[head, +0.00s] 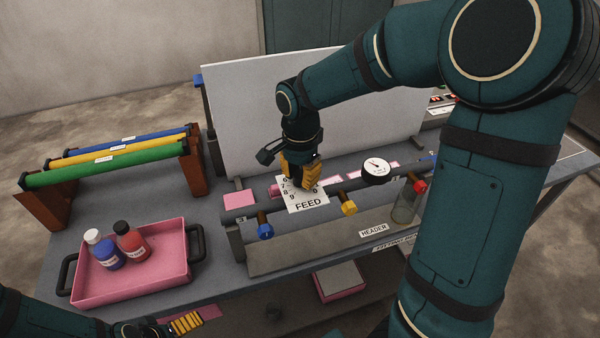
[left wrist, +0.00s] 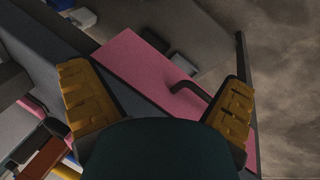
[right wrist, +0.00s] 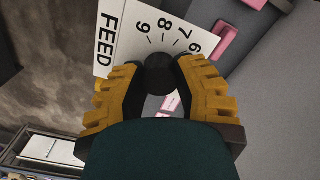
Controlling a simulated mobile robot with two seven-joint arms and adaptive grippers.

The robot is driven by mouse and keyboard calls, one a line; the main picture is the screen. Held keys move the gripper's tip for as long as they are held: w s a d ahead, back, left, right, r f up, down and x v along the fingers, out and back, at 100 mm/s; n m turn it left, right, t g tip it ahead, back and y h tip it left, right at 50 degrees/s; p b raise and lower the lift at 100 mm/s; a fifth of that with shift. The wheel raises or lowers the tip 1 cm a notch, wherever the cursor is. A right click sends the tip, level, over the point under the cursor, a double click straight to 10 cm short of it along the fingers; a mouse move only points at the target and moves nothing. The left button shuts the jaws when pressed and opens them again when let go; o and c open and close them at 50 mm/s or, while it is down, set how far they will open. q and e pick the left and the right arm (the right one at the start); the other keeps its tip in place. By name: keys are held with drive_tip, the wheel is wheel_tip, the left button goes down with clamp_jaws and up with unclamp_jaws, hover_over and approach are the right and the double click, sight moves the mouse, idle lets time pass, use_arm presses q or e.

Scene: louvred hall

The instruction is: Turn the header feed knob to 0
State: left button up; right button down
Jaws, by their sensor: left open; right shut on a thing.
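The feed dial plate (head: 310,200) is a white card on the header, lettered FEED, with numerals around its edge. The right wrist view shows 6, 7, 8 and 9 on the plate (right wrist: 132,38). The black round feed knob (right wrist: 160,72) sits between the fingers of my right gripper (head: 300,172), which is shut on it. The fingers hide the knob in the head view, and I cannot make out its pointer or setting. My left gripper (head: 188,323) is open and empty, low at the front left, near the pink tray; it also shows in the left wrist view (left wrist: 158,88).
The header pipe carries a blue valve handle (head: 265,231), a yellow one (head: 348,208), a red one (head: 420,187) and a round gauge (head: 376,170). A pink tray (head: 150,285) holds two bottles. A rack of coloured rollers (head: 110,158) stands behind it. A pale panel (head: 250,110) rises behind the header.

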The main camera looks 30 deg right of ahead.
sight(301, 173)
drive_tip(key=shift+m, duration=2.1)
drive_tip(key=c, duration=0.6)
unclamp_jaws()
wheel_tip(301, 173, up, 12)
